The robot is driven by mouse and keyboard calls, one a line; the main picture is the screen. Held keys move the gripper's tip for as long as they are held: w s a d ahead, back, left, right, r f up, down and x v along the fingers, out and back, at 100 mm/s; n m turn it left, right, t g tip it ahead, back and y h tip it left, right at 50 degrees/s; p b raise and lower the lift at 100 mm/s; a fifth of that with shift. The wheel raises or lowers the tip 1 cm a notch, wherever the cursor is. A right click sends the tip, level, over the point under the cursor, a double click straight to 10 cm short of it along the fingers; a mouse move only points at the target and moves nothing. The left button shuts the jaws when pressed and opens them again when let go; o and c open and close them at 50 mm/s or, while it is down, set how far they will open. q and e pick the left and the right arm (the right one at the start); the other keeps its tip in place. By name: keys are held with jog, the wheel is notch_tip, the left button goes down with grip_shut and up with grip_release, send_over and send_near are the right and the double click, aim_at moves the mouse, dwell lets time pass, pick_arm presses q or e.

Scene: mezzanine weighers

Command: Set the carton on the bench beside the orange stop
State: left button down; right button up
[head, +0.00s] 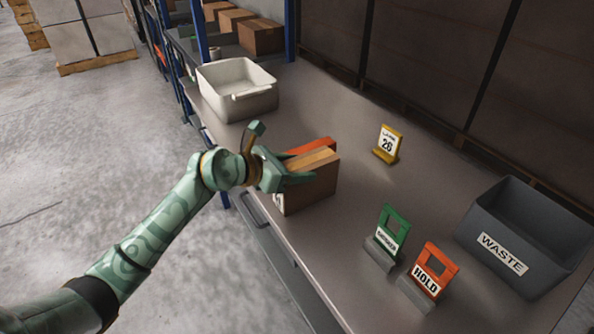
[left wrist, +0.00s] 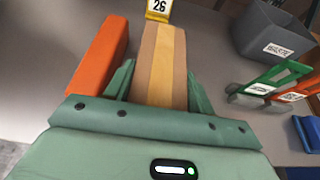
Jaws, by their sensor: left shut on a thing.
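The brown carton (head: 312,185) is on or just above the bench (head: 345,110), near its front edge; I cannot tell if it touches the bench. My left gripper (head: 298,177) is shut on it. In the left wrist view the carton (left wrist: 163,60) shows between the two green fingers (left wrist: 158,88). The orange stop (head: 311,147) is right behind the carton in the head view, partly hidden by it. In the left wrist view the orange stop (left wrist: 100,55) lies along the carton's left side, with a narrow gap. My right gripper is not in view.
A white tub (head: 238,90) stands at the bench's far left end. A yellow sign with 26 (head: 387,145) stands behind the carton. A green sign (head: 392,230), an orange HOLD sign (head: 433,272) and a grey WASTE bin (head: 525,235) stand to the right. The bench between them is clear.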

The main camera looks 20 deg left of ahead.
pick_arm(q)
jog(key=shift+r, duration=0.2)
jog(key=shift+f, duration=0.2)
jog(key=c, duration=0.5)
grip_release()
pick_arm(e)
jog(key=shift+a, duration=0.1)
pick_arm(q)
jog(key=shift+r, duration=0.2)
jog(key=p+v, duration=0.3)
jog(key=v, duration=0.9)
jog(key=shift+s+f, duration=0.1)
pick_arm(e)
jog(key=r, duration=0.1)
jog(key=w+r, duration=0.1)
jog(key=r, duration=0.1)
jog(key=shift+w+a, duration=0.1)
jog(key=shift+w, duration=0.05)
